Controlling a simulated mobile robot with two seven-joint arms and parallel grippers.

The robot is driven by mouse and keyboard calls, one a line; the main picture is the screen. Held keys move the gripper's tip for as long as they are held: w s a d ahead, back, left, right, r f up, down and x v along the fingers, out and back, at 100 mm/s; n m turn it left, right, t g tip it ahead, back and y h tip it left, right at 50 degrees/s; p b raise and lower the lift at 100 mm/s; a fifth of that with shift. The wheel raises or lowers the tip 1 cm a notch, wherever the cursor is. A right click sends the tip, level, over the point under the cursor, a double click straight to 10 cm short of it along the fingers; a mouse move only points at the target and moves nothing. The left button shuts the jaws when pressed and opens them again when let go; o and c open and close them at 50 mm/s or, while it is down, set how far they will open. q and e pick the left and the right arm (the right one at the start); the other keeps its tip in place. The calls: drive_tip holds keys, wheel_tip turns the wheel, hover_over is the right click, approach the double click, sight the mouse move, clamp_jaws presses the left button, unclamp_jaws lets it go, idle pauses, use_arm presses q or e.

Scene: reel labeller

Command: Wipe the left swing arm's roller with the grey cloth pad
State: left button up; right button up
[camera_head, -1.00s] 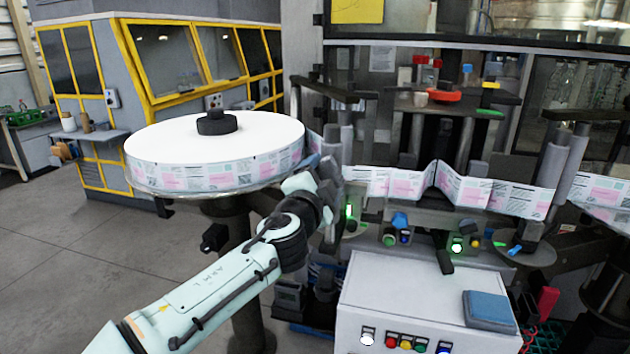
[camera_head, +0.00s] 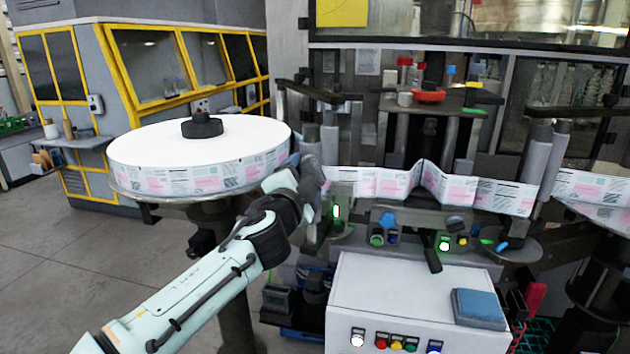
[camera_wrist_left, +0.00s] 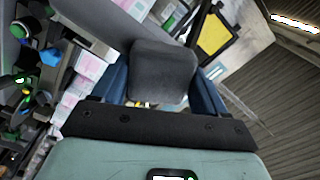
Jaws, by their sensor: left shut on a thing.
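My left gripper (camera_head: 311,176) is just below and beside the grey upright rollers of the left swing arm (camera_head: 318,93). One roller (camera_head: 330,145) shows above and right of the gripper. In the left wrist view my left gripper's blue fingers are shut on the grey cloth pad (camera_wrist_left: 163,72), which sits between them. A grey cylinder, seemingly a roller (camera_wrist_left: 90,25), passes close to the pad's upper left. I cannot tell whether they touch. In the head view the pad is hard to separate from the dark gripper. My right gripper is not in view.
A large white label reel (camera_head: 200,155) stands left of the gripper, close to my arm. The label web (camera_head: 400,183) runs right from the rollers. A white cabinet (camera_head: 400,290) with buttons and a blue-topped block (camera_head: 478,306) stands in front. Open floor lies at left.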

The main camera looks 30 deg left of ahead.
sight(321, 180)
use_arm(q)
drive_tip(key=shift+a, duration=0.35)
drive_tip(key=shift+r, duration=0.1)
drive_tip(key=shift+w+d+b, duration=0.2)
drive_tip(key=shift+d+b, duration=0.25)
drive_tip(key=shift+d, duration=0.65)
drive_tip(key=shift+w+d+b, duration=0.2)
drive_tip(key=shift+d+b, duration=0.2)
drive_tip(key=shift+d, duration=0.65)
drive_tip(key=shift+s+a, duration=0.1)
drive_tip(key=shift+a, duration=0.4)
drive_tip(key=shift+s+a, duration=0.2)
drive_tip(key=shift+a, duration=0.6)
drive_tip(key=shift+s+a, duration=0.2)
drive_tip(key=shift+a, duration=0.55)
